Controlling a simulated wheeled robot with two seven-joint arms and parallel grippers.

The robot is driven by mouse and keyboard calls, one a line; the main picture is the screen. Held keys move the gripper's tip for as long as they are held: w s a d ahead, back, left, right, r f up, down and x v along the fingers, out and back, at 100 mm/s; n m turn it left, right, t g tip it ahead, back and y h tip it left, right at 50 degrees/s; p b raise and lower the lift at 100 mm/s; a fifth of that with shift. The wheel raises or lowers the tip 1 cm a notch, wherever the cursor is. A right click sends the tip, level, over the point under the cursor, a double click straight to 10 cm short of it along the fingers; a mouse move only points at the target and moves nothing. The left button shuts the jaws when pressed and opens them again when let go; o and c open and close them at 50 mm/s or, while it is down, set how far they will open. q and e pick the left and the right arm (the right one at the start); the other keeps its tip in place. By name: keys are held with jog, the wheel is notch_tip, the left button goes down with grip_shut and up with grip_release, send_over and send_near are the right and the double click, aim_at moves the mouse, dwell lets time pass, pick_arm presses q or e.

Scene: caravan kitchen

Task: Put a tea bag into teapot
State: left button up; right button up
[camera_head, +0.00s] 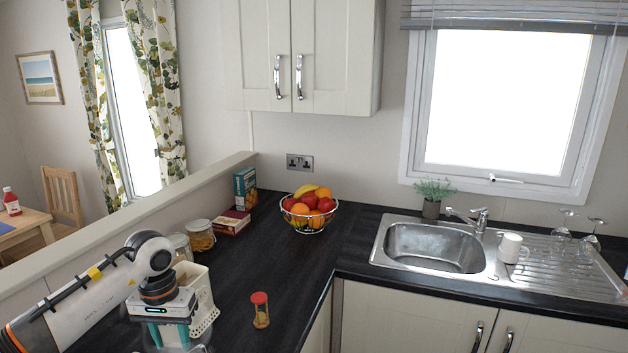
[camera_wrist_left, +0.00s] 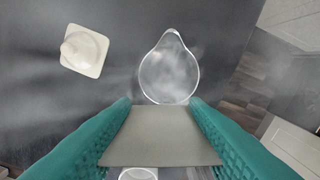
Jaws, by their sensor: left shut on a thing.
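My left gripper (camera_head: 169,338) shows at the lower left in the head view, pointing down over the counter. In the left wrist view its teal fingers (camera_wrist_left: 160,135) are shut on a flat grey-beige tea bag (camera_wrist_left: 160,137). A clear glass vessel with a pointed lip, which looks like the teapot (camera_wrist_left: 170,72), shows just beyond the tea bag. Its lower part is hidden behind the bag. A white square piece with a round raised top (camera_wrist_left: 82,50), possibly a lid, lies apart on the dark counter. My right gripper is not in view.
A white basket (camera_head: 203,295) stands close behind my left gripper. Glass jars (camera_head: 200,236) are near the partition. A fruit bowl (camera_head: 309,212) is farther back. The counter between them is clear.

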pick_arm(q)
notch_tip(320, 180, down, 2)
jog(key=shift+f, duration=0.1)
notch_tip(320, 180, down, 5)
jog(key=shift+f+b, duration=0.1)
jog(key=shift+b, duration=1.05)
jog(key=o, duration=1)
